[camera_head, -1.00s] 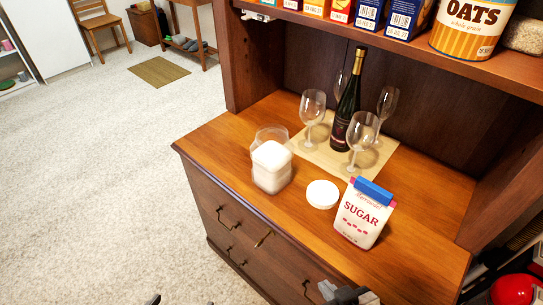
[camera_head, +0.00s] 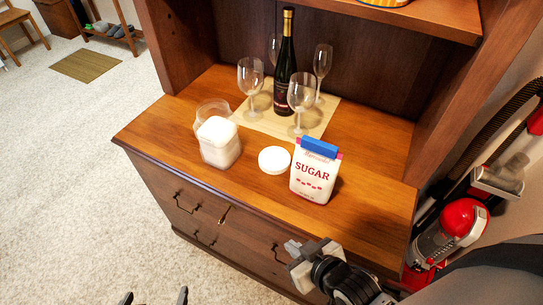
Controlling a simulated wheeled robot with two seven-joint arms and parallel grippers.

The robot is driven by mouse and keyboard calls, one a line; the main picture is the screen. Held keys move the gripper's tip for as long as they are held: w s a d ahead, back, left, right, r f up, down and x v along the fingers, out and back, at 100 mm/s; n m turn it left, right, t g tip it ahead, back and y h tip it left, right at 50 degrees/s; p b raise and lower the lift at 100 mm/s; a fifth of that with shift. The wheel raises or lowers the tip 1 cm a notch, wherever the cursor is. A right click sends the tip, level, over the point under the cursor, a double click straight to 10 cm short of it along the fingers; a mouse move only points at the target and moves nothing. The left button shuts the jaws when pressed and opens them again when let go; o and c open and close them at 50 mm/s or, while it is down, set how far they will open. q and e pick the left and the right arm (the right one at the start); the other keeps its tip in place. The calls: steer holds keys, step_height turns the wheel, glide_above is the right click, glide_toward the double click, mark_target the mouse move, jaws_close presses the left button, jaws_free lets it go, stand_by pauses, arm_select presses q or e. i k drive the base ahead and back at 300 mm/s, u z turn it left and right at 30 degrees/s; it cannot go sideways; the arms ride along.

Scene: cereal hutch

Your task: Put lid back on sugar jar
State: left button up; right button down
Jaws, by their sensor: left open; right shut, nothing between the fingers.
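The sugar jar (camera_head: 219,145) is clear, filled with white sugar, and stands upright near the left front of the wooden counter. The round white lid (camera_head: 274,160) lies flat on the counter to its right, apart from the jar. A white sugar bag (camera_head: 313,177) with a blue clip stands right beside the lid. My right gripper (camera_head: 294,246) is shut and empty, in front of the hutch below the bag. My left gripper (camera_head: 154,297) shows only its two spread fingertips at the bottom edge, open and empty, well away from the jar.
A dark wine bottle (camera_head: 285,75) and several wine glasses (camera_head: 250,72) stand on a mat (camera_head: 262,125) behind the lid. The right counter (camera_head: 380,185) is clear. A red vacuum cleaner (camera_head: 462,220) stands to the right.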

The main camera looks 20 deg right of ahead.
mark_target(216, 128)
steer(key=u, duration=3)
steer(key=i, duration=0.35)
steer(key=z, duration=1.5)
steer(key=i, duration=0.9)
steer(key=z, duration=2.7)
steer(key=i, duration=0.35)
